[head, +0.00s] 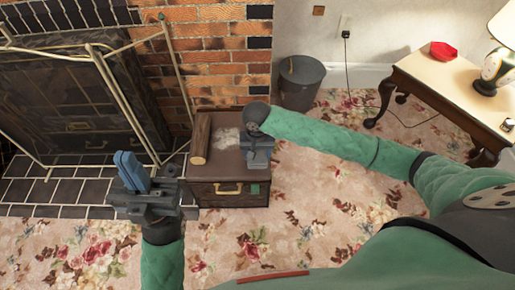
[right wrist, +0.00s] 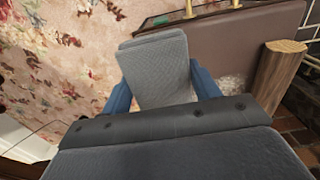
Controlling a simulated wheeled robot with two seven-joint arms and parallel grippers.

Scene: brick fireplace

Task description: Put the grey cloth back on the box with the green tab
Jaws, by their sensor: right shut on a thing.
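The box (head: 212,195) is dark brown with a brass handle and a green tab (head: 254,189) on its front. It stands on the floor by the brick hearth. My right gripper (head: 258,158) is over the box's right edge. In the right wrist view it is shut on the folded grey cloth (right wrist: 158,68), with a blue finger on each side. The cloth hangs above the floor beside the lid (right wrist: 232,45); I cannot tell if it touches the box. My left gripper (head: 133,173), empty with blue fingers, is left of the box; its opening is unclear.
A log (head: 201,138) and a pale patch (head: 227,139) lie on the lid. A fire screen (head: 70,95) stands at the left. A grey bin (head: 301,83) is behind the box. A wooden table (head: 440,82) with a lamp and a red item is at the right.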

